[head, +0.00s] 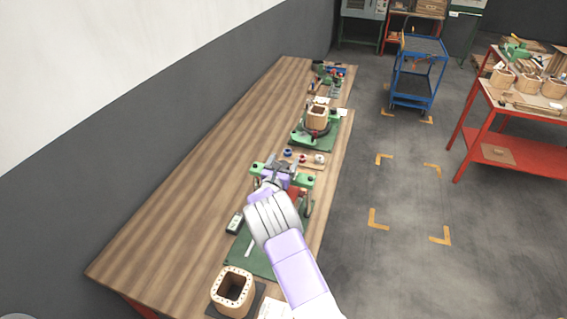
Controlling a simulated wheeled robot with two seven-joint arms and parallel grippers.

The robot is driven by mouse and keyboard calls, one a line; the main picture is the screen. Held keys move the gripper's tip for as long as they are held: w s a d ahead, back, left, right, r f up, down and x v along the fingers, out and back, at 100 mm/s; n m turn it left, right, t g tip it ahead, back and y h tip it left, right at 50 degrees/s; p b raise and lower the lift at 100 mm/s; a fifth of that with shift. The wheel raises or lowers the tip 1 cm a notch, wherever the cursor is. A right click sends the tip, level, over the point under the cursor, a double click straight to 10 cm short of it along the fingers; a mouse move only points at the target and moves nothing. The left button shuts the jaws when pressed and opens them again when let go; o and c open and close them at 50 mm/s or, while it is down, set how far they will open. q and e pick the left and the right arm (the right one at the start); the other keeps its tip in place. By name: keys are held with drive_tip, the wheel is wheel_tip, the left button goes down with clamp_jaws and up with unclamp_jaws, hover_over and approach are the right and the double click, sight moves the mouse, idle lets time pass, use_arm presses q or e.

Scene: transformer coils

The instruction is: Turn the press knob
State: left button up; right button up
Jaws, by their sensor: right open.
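The press (306,180) is a green frame with a crossbeam and upright posts, standing on a green mat (240,256) on the wooden bench. My right gripper (279,171) is over the middle of the crossbeam, with my white and lilac wrist reaching in from the lower right. Its jaws are open, small and partly mixed with the press behind them. I cannot make out the press knob clearly; the gripper and wrist cover the middle of the press. I cannot tell whether the jaws touch it. My left gripper is out of view.
A square wooden coil former (228,292) stands at the bench's near end. A small dark meter (235,222) lies left of the press. Beyond are a tray of small parts (304,159) and a green winder with a coil (317,118). The bench's left side is clear.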

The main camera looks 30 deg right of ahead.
drive_tip(key=c, duration=1)
drive_tip(key=shift+o, duration=0.2)
drive_tip(key=shift+s+m+g+h+b, duration=0.15)
drive_tip(key=shift+m+g+h+b, duration=0.2)
drive_tip(key=shift+m+g+h, duration=0.8)
drive_tip(key=shift+d+g, duration=0.1)
drive_tip(key=shift+g, duration=0.15)
drive_tip(key=o, duration=1)
drive_tip(key=shift+y, duration=0.25)
drive_tip(key=shift+c, duration=0.2)
